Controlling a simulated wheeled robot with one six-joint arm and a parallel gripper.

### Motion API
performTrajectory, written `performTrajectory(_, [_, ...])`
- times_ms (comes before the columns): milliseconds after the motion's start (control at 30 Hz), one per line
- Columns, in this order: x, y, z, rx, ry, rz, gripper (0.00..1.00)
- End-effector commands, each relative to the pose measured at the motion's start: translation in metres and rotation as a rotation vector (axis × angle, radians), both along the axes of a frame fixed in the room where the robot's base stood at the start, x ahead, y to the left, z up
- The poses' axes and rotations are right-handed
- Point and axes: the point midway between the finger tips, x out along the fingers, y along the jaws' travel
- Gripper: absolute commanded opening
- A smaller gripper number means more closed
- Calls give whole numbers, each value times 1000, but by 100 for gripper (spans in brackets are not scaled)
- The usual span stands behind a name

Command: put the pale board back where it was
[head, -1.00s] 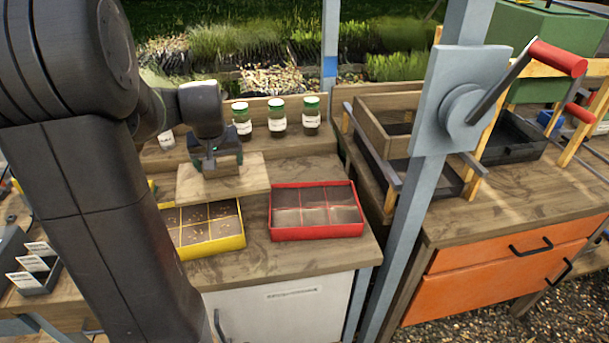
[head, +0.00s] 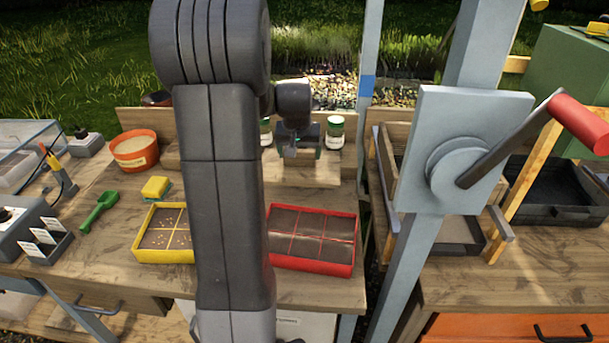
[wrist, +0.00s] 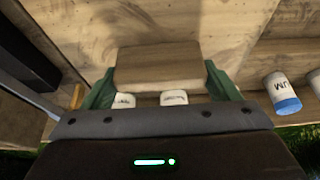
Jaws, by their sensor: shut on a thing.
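The pale board (head: 318,171) is a flat light wooden plate. In the head view it is just behind the red tray (head: 311,269) and in front of the jars, partly hidden by my arm. My gripper (head: 299,152) is shut on the board's block handle, which shows between the green fingers in the wrist view (wrist: 158,68). I cannot tell whether the board touches the bench. The yellow tray (head: 147,257) holds soil with pale seeds, and my arm hides its right part. The red tray holds dark soil in compartments and is uncovered.
Green-lidded jars (head: 336,134) stand along the back of the bench. A blue-grey post (head: 402,270) with a red-handled crank rises at the right. An orange tub (head: 136,153), yellow sponge (head: 155,187) and green scoop (head: 99,211) are at the left.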

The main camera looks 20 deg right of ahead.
Motion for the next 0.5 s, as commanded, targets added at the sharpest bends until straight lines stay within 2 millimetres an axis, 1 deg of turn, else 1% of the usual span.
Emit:
performTrajectory(33, [-1, 0, -8, 0, 3, 0, 55])
performTrajectory(167, [0, 0, -19, -1, 0, 0, 55])
performTrajectory(400, [-1, 0, -51, 0, 2, 0, 55])
performTrajectory(500, [0, 0, -55, -1, 0, 0, 55])
